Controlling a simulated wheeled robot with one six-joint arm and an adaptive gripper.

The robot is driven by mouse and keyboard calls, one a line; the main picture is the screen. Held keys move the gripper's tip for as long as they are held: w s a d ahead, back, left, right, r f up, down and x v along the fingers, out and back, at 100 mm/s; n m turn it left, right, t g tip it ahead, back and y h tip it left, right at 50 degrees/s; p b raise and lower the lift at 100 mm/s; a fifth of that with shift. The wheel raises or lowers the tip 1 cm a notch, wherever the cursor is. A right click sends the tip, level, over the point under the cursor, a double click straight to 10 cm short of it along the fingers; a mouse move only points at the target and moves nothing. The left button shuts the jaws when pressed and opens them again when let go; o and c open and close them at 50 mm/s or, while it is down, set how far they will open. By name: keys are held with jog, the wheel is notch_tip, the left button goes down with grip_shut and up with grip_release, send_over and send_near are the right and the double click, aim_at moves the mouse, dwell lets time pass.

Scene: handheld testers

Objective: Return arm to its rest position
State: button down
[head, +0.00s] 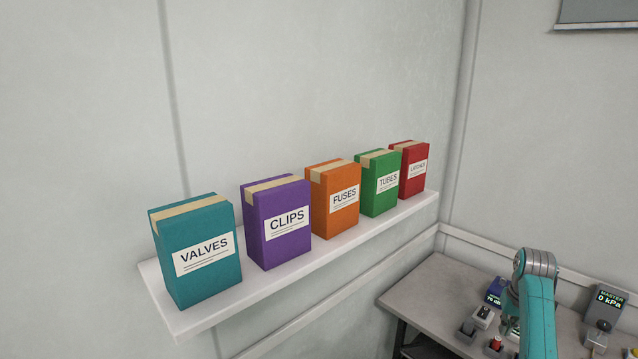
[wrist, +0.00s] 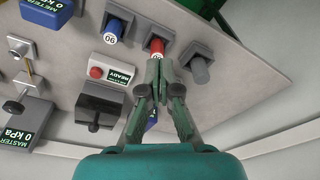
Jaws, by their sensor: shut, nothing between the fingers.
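My gripper (wrist: 157,72) is shut and empty in the wrist view. Its fingertips appear over or just in front of a red-topped cylinder (wrist: 157,45) in a grey holder. I cannot tell whether they touch it. A blue-topped cylinder (wrist: 114,30) and a grey cylinder (wrist: 200,70) stand in holders on either side of the red one. A bit of blue shows behind the fingers.
The grey bench (head: 432,290) carries a master gauge (head: 607,302) reading 0 kPa, a small blue meter (head: 496,290) and a box with a red button (wrist: 96,72) and a READY display. A white wall shelf (head: 185,322) holds several labelled boxes. The bench's left part is clear.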

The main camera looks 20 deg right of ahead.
jog(key=s+a+f+n+t+h, duration=0.1)
jog(key=s+a+f+n+t, duration=0.15)
jog(key=a+f, duration=1.55)
jog(key=s+a+f+n+t, duration=0.1)
jog(key=s+a+f+t, duration=0.15)
jog(key=s+a, duration=0.6)
jog(key=s+a+f+n+t, duration=0.15)
jog(key=s+a+f, duration=0.35)
jog(key=a, duration=0.7)
jog(key=s+a+r+t, duration=0.3)
jog(key=s+a+r, duration=0.3)
jog(key=s, duration=0.4)
jog(key=s+a+r+n+t+y, duration=0.1)
jog(key=s+a+r+t, duration=0.1)
jog(key=s+r, duration=0.5)
jog(key=s+a+r+n+t+y, duration=0.1)
jog(key=s+a+r+t, duration=0.1)
jog(key=s+a+r, duration=0.2)
jog(key=s+r, duration=0.3)
jog(key=r, duration=0.5)
jog(key=shift+r+n, duration=0.2)
jog(key=shift+n, duration=0.1)
